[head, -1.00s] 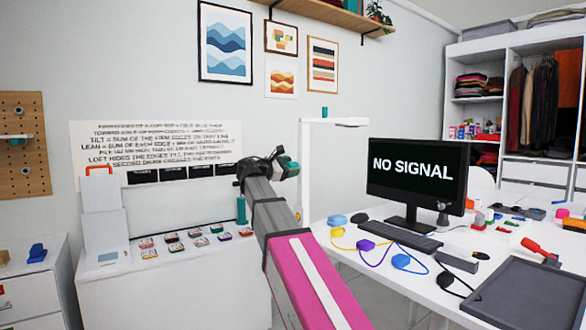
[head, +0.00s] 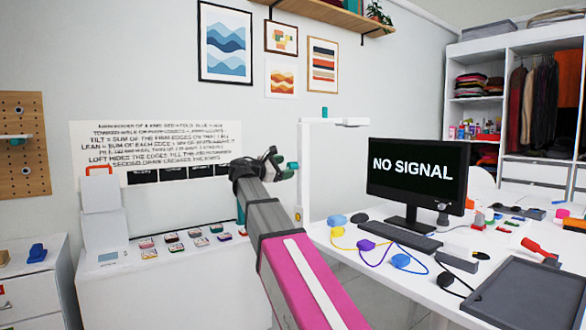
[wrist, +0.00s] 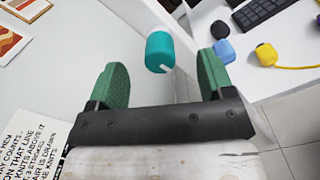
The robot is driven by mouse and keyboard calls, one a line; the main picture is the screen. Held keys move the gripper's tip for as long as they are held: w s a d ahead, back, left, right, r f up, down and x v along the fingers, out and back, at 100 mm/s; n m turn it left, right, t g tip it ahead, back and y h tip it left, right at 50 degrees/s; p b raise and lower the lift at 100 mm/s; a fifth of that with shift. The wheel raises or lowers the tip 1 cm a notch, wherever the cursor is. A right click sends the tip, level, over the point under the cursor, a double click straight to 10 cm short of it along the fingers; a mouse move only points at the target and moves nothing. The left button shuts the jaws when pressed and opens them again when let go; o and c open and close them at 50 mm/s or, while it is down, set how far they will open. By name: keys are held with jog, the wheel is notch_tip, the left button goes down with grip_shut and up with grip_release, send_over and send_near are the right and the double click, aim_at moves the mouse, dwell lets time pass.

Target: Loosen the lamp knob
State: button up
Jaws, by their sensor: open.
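The lamp is a white post (head: 305,180) with a flat arm (head: 345,122) at its top, standing at the left edge of the desk. In the wrist view, a teal knob (wrist: 160,52) with a white mark sits ahead of my gripper (wrist: 162,78). The green fingers are spread apart, one to each side of the knob's line. The knob appears beyond the fingertips and not gripped. In the head view my gripper (head: 276,163) is just left of the post, and a small teal part (head: 292,166) shows beside it. My arm hides some of that area.
A monitor (head: 417,170) and keyboard (head: 407,238) stand on the white desk right of the lamp. A low white cabinet (head: 170,290) with several small boxes is at left. A text poster (head: 155,146) hangs on the wall behind my gripper. A shelf (head: 330,14) is above.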

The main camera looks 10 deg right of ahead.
jog(key=shift+v, duration=2.55)
jog(key=s+d+f+m+g+y, duration=0.1)
jog(key=d+f+m+y, duration=0.1)
jog(key=f, duration=0.9)
jog(key=s+d+f+m+g+y, duration=0.1)
jog(key=s+d+f+y, duration=0.15)
jog(key=f, duration=0.85)
jog(key=s+d+f+m+y, duration=0.1)
jog(key=f+m+y, duration=0.15)
jog(key=f, duration=0.85)
jog(key=s+f+m+g+y, duration=0.1)
jog(key=s+f+m+y, duration=0.2)
jog(key=s+f, duration=0.3)
jog(key=s+a+f+m+g+y, duration=0.1)
jog(key=s+f+m+g+y, duration=0.1)
jog(key=s+f, duration=0.4)
jog(key=s+f+m+g+y, duration=0.1)
jog(key=s+f+m+y, duration=0.3)
jog(key=f, duration=1)
jog(key=shift+s+a+f+m+g+y, duration=0.2)
jog(key=shift+s+f+m+g+y, duration=0.25)
jog(key=shift+s, duration=0.65)
jog(key=shift+r, duration=0.1)
